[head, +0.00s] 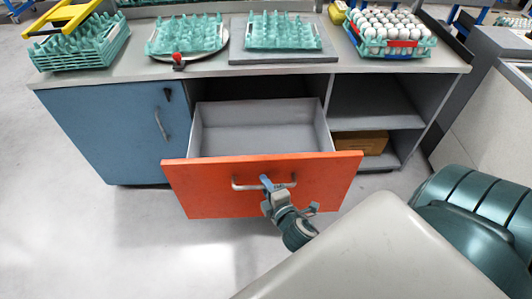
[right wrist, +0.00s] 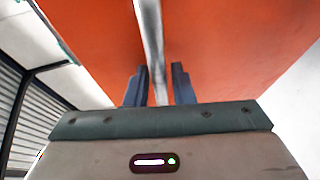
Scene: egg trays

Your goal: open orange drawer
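The orange drawer (head: 258,205) is pulled well out of the grey workbench, and its empty grey inside (head: 258,138) shows. Its metal handle (head: 246,187) runs across the orange front. My right gripper (head: 267,184) is at the middle of this handle. In the right wrist view my right gripper (right wrist: 160,85) has its two dark fingers closed in on either side of the handle bar (right wrist: 152,40), with the orange front (right wrist: 225,40) behind. My left gripper does not show.
Green egg trays (head: 282,32) stand on the bench top (head: 225,66), with a tray of white eggs (head: 395,48) at the right. A blue cabinet door (head: 105,130) is left of the drawer. Open shelves with a brown box (head: 362,142) are right. The floor (head: 110,240) at left is clear.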

